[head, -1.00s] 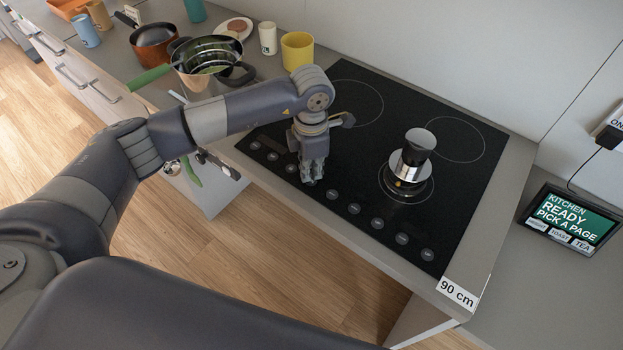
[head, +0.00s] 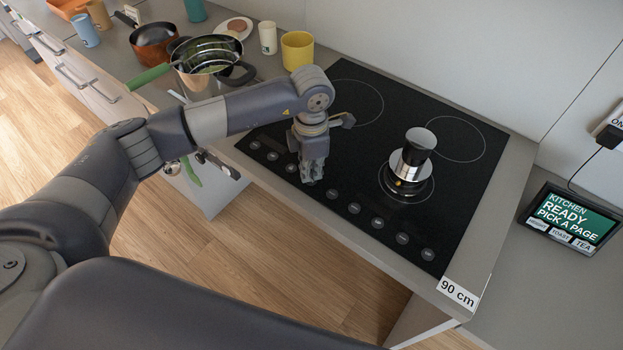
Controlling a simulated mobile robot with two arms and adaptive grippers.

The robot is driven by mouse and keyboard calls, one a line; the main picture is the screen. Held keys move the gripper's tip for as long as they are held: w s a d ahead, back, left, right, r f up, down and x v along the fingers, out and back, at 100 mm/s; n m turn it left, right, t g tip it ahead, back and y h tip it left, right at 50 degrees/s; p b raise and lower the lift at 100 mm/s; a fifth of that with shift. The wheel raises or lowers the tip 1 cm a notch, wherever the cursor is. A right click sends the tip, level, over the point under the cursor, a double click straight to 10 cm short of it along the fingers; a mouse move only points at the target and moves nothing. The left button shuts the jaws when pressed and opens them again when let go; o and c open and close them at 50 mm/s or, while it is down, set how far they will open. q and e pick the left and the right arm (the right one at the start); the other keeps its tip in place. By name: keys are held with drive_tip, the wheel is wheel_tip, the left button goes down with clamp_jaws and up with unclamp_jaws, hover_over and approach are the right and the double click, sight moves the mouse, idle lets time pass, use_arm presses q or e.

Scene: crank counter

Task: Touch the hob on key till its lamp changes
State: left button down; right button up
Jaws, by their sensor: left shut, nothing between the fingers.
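The black hob (head: 460,185) is set into the counter, with a row of round grey keys along its front edge. One key (head: 332,195) shows just right of my left gripper, and others run on both sides. My left gripper (head: 312,181) is shut and empty, pointing down with its fingertips at the key row. The fingertips cover the spot below them, so I cannot tell whether they touch a key. The key marks are too small to read, and I see no lit lamp. My right gripper is not in view.
A yellow mug (head: 297,50), a white cup (head: 268,38) and pans with a colander (head: 206,52) stand left of the hob. A screen (head: 571,219) stands at the right.

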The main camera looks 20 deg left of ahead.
use_arm(q)
drive_tip(key=shift+f+b, duration=0.65)
drive_tip(key=shift+f, duration=0.1)
drive_tip(key=shift+r, duration=0.1)
drive_tip(key=shift+r+p, duration=1.35)
drive_tip(key=shift+r, duration=1.2)
drive_tip(key=shift+f, duration=0.1)
